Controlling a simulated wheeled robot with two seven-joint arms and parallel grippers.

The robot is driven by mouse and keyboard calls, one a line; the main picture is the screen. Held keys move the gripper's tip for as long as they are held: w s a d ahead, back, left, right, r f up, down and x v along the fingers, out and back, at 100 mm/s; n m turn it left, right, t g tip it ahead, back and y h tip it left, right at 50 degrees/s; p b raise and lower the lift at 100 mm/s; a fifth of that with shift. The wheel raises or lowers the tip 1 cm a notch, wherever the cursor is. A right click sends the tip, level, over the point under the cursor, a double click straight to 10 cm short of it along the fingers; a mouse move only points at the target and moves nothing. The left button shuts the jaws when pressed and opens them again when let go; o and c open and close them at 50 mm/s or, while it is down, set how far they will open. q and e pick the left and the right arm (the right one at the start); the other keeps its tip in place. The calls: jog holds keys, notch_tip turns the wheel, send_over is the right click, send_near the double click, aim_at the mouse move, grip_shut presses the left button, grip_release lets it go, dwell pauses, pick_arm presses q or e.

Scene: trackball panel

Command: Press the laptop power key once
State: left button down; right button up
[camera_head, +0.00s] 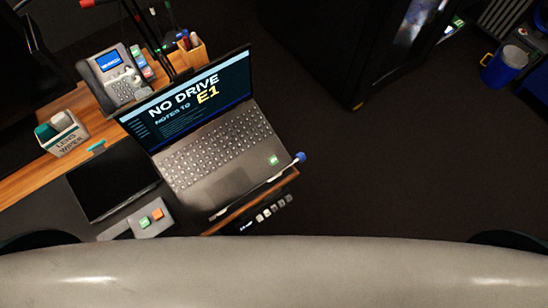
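An open laptop (224,178) sits on the desk left of centre, turned at an angle. Its lit screen (180,122) reads "NO DRIVE" and "NOTES TO E1". Its keyboard (218,146) is in plain view, but the keys are too small to single out the power key. A small green label (273,160) is on the palm rest. Neither of my grippers is in view, and nothing covers the laptop's keys.
A desk phone (112,82), pen holder (190,52) and lens wipes box (64,134) stand behind or left of the laptop. A dark pad (112,186) and a button box (147,218) lie near its left side. Open floor (390,170) lies right.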

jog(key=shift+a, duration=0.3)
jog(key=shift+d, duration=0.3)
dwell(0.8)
